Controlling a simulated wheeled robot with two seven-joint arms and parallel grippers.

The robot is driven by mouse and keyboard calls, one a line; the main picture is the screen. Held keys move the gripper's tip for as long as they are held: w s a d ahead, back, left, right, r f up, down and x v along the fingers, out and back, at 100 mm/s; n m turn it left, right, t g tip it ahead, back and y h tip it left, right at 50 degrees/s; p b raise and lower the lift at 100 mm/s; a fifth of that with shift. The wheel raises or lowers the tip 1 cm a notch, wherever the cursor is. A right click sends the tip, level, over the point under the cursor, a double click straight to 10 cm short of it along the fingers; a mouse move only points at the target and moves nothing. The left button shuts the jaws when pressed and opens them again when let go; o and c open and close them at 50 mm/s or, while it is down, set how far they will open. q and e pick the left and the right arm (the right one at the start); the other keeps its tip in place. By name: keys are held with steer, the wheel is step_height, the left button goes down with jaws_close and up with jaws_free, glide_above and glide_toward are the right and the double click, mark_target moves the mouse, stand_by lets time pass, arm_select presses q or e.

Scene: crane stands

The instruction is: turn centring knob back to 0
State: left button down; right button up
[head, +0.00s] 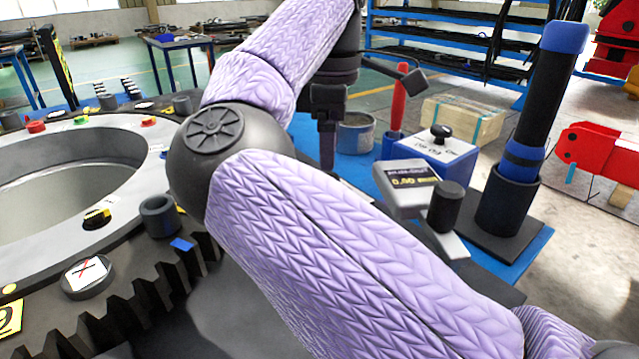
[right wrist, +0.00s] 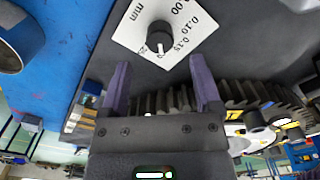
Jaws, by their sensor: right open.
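The centring knob (right wrist: 160,36) is a small black round knob with a white pointer line, on a white dial plate (right wrist: 128,40) marked in mm. Figures such as 0.10 and 0.15 can be read. The pointer aims toward the lower part of the plate, past 0.15; its exact mark is too small to read. My right gripper (right wrist: 160,66) is open and empty, its two purple fingers pointing toward the knob, apart from it. In the head view my right gripper (head: 328,150) points down behind my arm, which hides the knob there. My left gripper is not in view.
A large toothed ring (head: 110,262) stands at the left. A grey readout box (head: 408,184) showing 0.00, a blue box (head: 437,150) with a black knob and a tall black-and-blue cylinder (head: 540,100) stand on the blue table at the right.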

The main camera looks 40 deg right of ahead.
step_height(320, 180, down, 4)
steer(key=shift+w+f+b, duration=0.1)
steer(key=shift+f+b, duration=0.15)
steer(key=shift+b, duration=0.55)
steer(key=shift+f, duration=0.5)
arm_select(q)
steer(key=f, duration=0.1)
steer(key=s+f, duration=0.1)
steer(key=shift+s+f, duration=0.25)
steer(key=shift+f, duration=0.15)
arm_select(e)
steer(key=shift+r, duration=0.1)
